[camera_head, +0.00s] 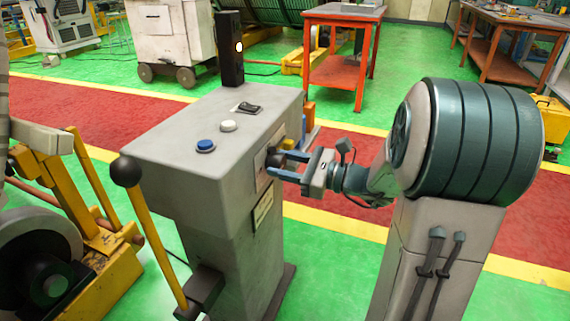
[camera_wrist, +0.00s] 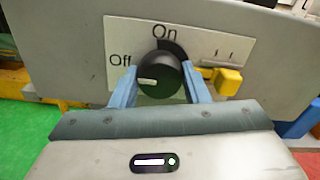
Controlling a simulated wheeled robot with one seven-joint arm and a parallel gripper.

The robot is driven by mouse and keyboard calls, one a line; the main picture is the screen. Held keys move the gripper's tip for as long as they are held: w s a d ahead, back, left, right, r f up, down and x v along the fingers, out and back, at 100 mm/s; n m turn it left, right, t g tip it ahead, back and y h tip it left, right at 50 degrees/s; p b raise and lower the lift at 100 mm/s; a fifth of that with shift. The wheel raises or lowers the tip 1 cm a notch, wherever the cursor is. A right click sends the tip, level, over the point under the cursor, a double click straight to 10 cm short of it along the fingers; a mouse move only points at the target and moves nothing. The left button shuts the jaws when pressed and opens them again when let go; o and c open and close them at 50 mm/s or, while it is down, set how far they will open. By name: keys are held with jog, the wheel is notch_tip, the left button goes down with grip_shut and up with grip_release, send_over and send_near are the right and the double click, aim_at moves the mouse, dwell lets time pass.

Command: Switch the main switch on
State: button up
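The main switch is a round black knob (camera_wrist: 161,76) on a white plate (camera_wrist: 125,36) marked "Off" and "On", on the side of a grey control cabinet (camera_head: 222,160). Its white mark points left, toward "Off". My gripper (camera_wrist: 160,88) has its blue fingers on both sides of the knob, with the fingertips close to it; whether they touch it is unclear. In the head view my gripper (camera_head: 287,166) reaches the cabinet's right side from the right, and the dark knob (camera_head: 275,158) shows partly at its fingertips.
A yellow part (camera_wrist: 228,81) sits just right of the knob. The cabinet top has a blue button (camera_head: 205,146), a white button (camera_head: 228,126) and a black rocker (camera_head: 248,107). A lever with a black ball (camera_head: 126,171) stands at its left front. Green floor is free in front.

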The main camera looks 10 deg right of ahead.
jog(key=shift+r+m+p, duration=0.1)
jog(key=shift+m+p, duration=0.2)
jog(key=shift+p, duration=0.35)
jog(key=m+p, duration=0.1)
jog(key=p, duration=0.1)
jog(key=m+p, duration=0.1)
jog(key=p, duration=0.2)
jog(key=shift+r, duration=0.25)
jog(key=m+p, duration=0.6)
jog(key=p, duration=0.5)
jog(key=shift+m, duration=0.3)
jog(key=m+p, duration=0.4)
jog(key=p, duration=0.3)
jog(key=m+p, duration=0.3)
jog(key=shift+f, duration=0.2)
jog(key=shift+f+m+p, duration=0.15)
jog(key=shift+m+p, duration=0.65)
jog(key=shift+p, duration=0.1)
jog(key=shift+f, duration=0.1)
jog(key=o, duration=1)
jog(key=shift+c, duration=0.2)
